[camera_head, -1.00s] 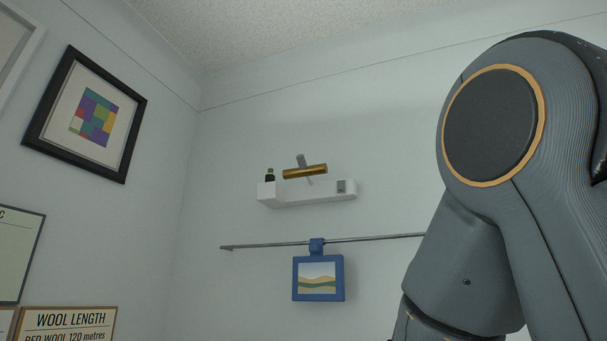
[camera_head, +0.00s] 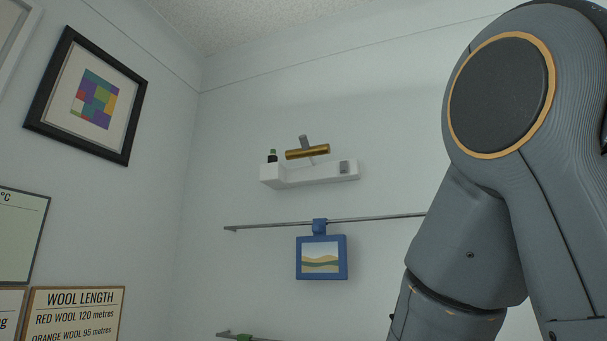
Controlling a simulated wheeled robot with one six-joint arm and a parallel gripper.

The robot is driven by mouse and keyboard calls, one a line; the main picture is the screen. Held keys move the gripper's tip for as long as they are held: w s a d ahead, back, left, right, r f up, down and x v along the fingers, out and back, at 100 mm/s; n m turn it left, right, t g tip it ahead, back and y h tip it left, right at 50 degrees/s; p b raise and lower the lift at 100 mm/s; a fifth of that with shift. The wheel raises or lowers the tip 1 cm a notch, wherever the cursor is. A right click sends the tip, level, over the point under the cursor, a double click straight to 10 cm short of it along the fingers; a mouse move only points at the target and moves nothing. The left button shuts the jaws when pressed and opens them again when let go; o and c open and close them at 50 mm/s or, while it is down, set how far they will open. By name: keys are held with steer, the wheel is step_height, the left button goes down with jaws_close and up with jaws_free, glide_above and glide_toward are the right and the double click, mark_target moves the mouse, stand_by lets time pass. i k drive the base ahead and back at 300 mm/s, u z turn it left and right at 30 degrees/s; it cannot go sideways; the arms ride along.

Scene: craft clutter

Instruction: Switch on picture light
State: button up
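The picture light, a brass-coloured cylinder (camera_head: 307,153) on a grey bracket, sits over a white wall-mounted base (camera_head: 310,174). A small grey switch-like plate (camera_head: 344,167) is on the right end of that base; its position is too small to tell. No glow shows from the brass cylinder. A blue-framed landscape picture (camera_head: 321,273) hangs from a rail below the base. My gripper is out of view; only my grey arm links fill the right side, apart from the light in the picture.
A thin rail (camera_head: 370,218) runs along the wall, and its right part goes behind my arm. A small dark bottle (camera_head: 272,156) stands at the base's left end. A black-framed picture (camera_head: 128,96) and a wool length sign (camera_head: 80,314) are on the left wall.

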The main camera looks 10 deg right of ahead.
mark_target(343, 164)
steer(key=k, duration=1.3)
steer(key=u, duration=0.55)
steer(key=i, duration=1.45)
steer(key=z, duration=0.5)
